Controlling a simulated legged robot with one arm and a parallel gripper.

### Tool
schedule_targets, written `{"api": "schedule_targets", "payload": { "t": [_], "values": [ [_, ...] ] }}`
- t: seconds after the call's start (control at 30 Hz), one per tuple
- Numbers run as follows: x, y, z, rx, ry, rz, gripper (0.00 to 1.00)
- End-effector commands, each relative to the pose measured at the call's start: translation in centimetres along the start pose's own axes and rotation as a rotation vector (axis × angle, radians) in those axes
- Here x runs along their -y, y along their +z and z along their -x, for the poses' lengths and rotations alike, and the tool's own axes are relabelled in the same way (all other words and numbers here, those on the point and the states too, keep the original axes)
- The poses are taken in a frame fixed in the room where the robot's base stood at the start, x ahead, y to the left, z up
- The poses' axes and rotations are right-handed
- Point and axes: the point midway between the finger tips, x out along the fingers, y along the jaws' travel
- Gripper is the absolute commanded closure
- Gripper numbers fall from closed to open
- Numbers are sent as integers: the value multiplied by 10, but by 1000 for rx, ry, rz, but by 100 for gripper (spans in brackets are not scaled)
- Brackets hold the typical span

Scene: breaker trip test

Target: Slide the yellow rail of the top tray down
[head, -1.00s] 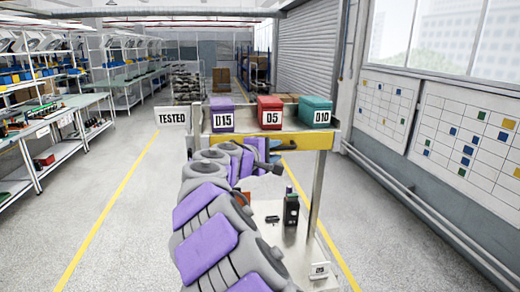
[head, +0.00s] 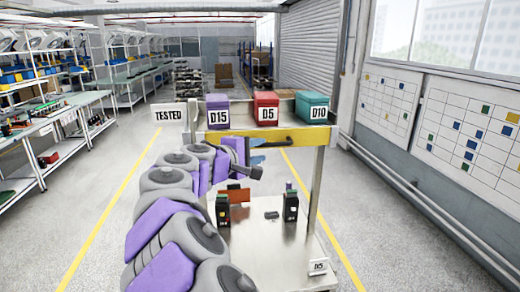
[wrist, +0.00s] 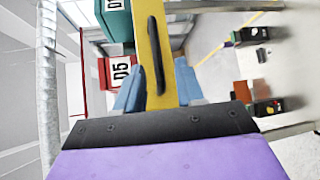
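The top tray's yellow rail (head: 285,137) runs along the near edge of the tray, below the coloured bins. In the wrist view the yellow rail (wrist: 158,45) runs upright, with a dark slot in it. In the wrist view the blue fingers of my gripper (wrist: 160,92) stand apart, one on each side of the rail. Whether they touch it I cannot tell.
Bins D15 (head: 218,112), D5 (head: 266,109) and D10 (head: 312,108) stand on the top tray. A TESTED sign (head: 168,115) is at its left. Dark breakers (head: 290,206) stand on the lower shelf (head: 270,245). A cart post (head: 316,185) rises at the right.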

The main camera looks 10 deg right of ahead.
Motion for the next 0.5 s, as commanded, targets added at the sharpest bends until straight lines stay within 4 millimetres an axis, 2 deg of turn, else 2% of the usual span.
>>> {"api": "schedule_targets", "payload": {
  "t": [0.03, 0.2, 0.4, 0.5],
  "values": [
    [-1, 0, 14, -3, 2, 0, 62],
    [2, -6, 54, -3, 2, 4, 62],
    [2, -6, 86, -3, 1, 5, 62],
    [2, -4, 93, -2, 0, 5, 62]
  ]
}}
